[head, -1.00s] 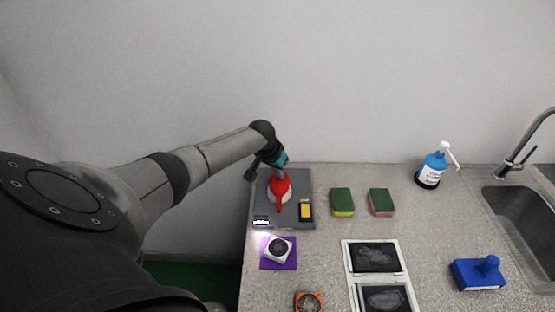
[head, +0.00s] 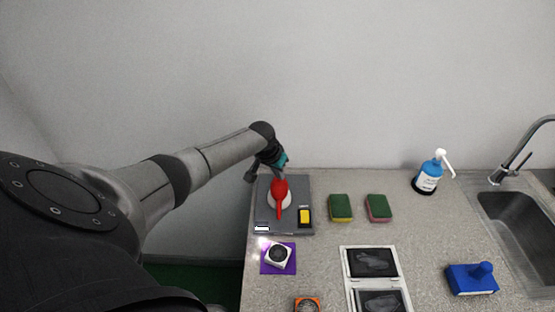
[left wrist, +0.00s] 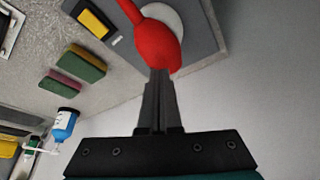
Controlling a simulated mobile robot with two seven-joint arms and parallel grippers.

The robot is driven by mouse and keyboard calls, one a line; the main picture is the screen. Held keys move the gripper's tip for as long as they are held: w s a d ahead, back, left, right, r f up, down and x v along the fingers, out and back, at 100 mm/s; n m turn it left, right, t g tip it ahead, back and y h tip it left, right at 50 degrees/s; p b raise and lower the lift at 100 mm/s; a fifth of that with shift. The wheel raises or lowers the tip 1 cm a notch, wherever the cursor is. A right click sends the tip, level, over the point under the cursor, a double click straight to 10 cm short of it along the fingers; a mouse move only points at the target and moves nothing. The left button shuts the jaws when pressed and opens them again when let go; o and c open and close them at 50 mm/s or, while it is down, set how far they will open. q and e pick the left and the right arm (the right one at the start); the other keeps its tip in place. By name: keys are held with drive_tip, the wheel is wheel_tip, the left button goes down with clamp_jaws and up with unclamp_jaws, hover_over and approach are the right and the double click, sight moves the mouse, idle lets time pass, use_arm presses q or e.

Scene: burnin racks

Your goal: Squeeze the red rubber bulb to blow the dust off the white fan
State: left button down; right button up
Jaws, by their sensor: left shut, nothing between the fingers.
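The red rubber bulb (head: 279,187) sits on a white round base on a grey plate (head: 264,212) at the back left of the counter, its red nozzle pointing toward the front. The white fan (head: 279,254) lies on a purple mat (head: 272,269) in front of the plate. In the left wrist view the bulb (left wrist: 158,46) is just past the fingertips of my left gripper (left wrist: 158,74). The fingers are shut together and empty, at the bulb's rear end; I cannot tell whether they touch it. My right gripper is not in view.
A yellow switch (head: 305,216) is on the plate's right. Two sponges (head: 340,207) (head: 378,208), a blue bottle (head: 428,176), white-framed dark panels (head: 371,262), an orange-framed fan (head: 307,304) and a blue handled block (head: 471,279) stand on the counter. A sink is at right.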

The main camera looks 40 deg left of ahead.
use_arm(q)
drive_tip(key=shift+r+p, duration=1.4)
drive_tip(key=shift+r, duration=0.05)
drive_tip(key=shift+r+p, duration=0.3)
drive_tip(key=shift+r, duration=0.8)
drive_tip(key=shift+d, duration=0.1)
